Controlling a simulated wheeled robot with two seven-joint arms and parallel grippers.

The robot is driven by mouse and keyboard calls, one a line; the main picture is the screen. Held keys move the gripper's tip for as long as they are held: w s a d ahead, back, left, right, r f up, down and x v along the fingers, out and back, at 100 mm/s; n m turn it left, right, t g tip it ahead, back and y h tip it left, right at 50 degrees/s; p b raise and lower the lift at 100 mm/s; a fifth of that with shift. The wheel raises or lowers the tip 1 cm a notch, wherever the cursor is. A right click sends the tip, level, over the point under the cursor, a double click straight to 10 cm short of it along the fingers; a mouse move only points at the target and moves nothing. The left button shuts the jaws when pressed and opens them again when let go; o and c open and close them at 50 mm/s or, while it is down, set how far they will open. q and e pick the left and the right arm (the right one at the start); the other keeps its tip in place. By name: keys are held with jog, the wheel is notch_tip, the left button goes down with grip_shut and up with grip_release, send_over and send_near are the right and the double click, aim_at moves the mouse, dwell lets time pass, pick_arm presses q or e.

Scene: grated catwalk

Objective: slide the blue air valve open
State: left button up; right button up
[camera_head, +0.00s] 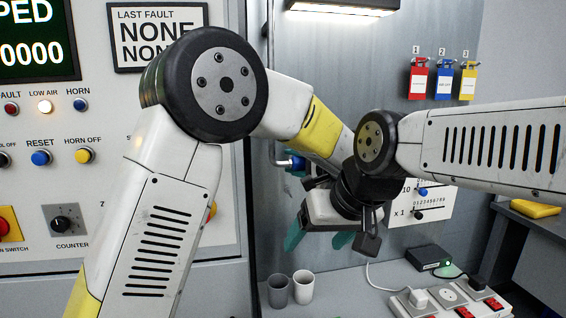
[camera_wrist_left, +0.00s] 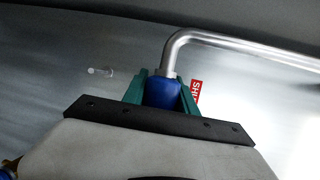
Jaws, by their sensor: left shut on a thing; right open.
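The blue air valve (camera_head: 297,162) shows as a small blue piece by a metal pipe on the grey wall panel, partly hidden by my arms. In the left wrist view the blue valve (camera_wrist_left: 162,92) sits between two teal fingers, at the lower end of a bent silver pipe. My left gripper (camera_head: 292,164) is shut on it; its teal fingers also show in the left wrist view (camera_wrist_left: 161,95). My right gripper (camera_head: 318,240) is open and empty, lower down, with its teal fingers spread apart.
A red label (camera_wrist_left: 196,91), partly covered, is beside the valve. Two cups (camera_head: 303,287) stand on the bench below. Power sockets (camera_head: 447,296) and a black box (camera_head: 428,257) are at the lower right. A control cabinet (camera_head: 110,190) fills the left.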

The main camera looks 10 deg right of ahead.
pick_arm(q)
grip_shut()
jog(key=shift+d, duration=1.7)
jog(key=o, duration=1)
grip_release()
jog(key=shift+d, duration=0.15)
jog(key=shift+c, duration=0.2)
